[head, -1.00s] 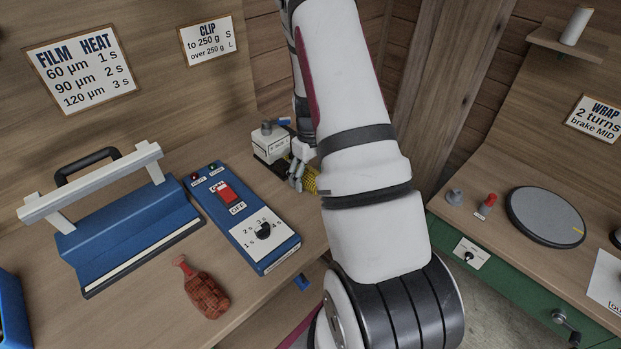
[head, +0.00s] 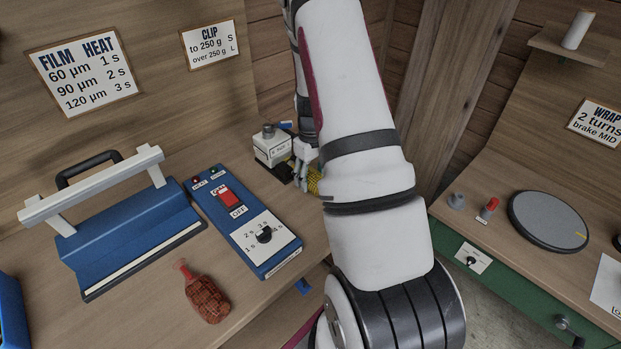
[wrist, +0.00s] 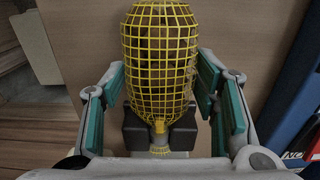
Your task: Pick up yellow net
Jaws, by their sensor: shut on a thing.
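The yellow net (wrist: 160,55) is a mesh bag with brown contents, standing out between my fingers in the wrist view. Its narrow neck with a yellow band is toward me, over a dark block. My gripper (wrist: 160,85) has teal pads on both sides of the net and is shut on it. In the head view, my gripper (head: 305,176) is at the back of the left bench, and only a small part of the yellow net (head: 315,184) shows beside my arm, which hides the rest.
A small white box-shaped device (head: 271,147) stands just left of my gripper. A blue control box (head: 245,222), a blue heat sealer (head: 130,235) and a red net bag (head: 207,297) are on the same bench. A grey turntable (head: 549,219) is on the right bench.

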